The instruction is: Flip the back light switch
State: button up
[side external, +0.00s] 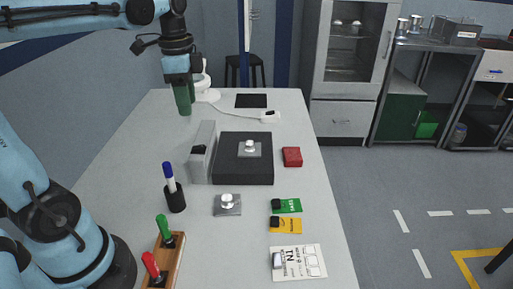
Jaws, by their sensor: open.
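A small white switch-like box (269,116) with a dark spot on top lies near the back right of the table. A white cord runs from it to a white lamp-like object (205,88) at the back left. I cannot tell which way the switch is set. My gripper (185,108) points down with green fingers at the back left of the table, in front of the lamp-like object and well left of the switch box. It is open with nothing seen between the fingers, which overlap in this view.
A black block with a silver knob (249,147) and a grey upright box (202,155) stand mid-table. A black pad (251,101) lies behind the switch.

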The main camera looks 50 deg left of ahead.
aim_at(193, 148)
jog(key=shift+m, duration=0.3)
jog(key=shift+a+f, duration=0.2)
jog(key=shift+f, duration=2.75)
jog(key=shift+a+f, duration=0.2)
jog(key=shift+f, duration=2.75)
jog(key=shift+g, duration=0.3)
grip_shut()
